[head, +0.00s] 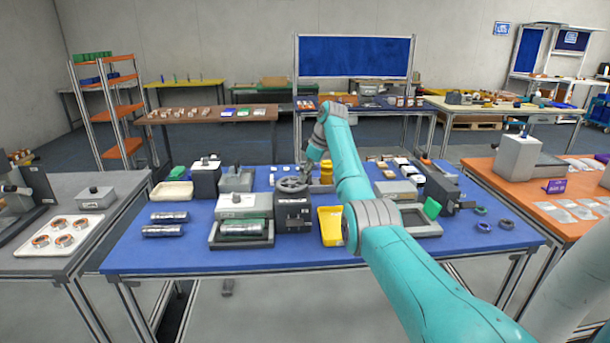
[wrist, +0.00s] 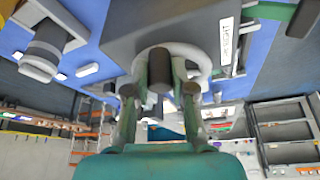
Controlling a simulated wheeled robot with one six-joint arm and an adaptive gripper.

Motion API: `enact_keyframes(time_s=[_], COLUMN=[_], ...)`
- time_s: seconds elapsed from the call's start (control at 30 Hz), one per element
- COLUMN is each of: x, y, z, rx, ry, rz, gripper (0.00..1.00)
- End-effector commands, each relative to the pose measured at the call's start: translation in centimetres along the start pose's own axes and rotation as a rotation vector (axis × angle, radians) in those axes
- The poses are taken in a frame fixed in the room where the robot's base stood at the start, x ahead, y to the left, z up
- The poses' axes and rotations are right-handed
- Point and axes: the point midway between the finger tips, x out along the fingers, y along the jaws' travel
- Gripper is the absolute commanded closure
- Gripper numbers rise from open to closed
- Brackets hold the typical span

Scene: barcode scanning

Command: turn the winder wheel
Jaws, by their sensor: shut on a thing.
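The winder wheel (head: 292,184) is a grey wheel on top of a dark box-shaped winder (head: 293,212) near the middle of the blue table. My gripper (head: 308,174) reaches down to the wheel's right side. In the wrist view, my gripper (wrist: 160,82) is shut on the wheel's dark round handle (wrist: 159,70), with one finger on each side. Part of the light grey wheel (wrist: 200,60) shows behind the fingers, beside the dark winder body (wrist: 125,32) with its white label. My arm and gripper hide some of the wheel's far right side in the head view.
A yellow bin (head: 331,226) stands right of the winder. Black and grey devices (head: 206,180) stand behind left. The blue table's (head: 190,252) front strip is clear.

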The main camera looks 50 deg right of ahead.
Motion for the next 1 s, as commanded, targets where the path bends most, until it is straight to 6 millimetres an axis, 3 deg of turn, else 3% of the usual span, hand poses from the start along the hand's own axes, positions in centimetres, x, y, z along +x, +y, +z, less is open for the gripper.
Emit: enact_keyframes(time_s=[1.0], x=[0.2], y=[-4.0], z=[-0.6], rx=[0.814], ry=[0.001], rz=[0.338], gripper=[1.00])
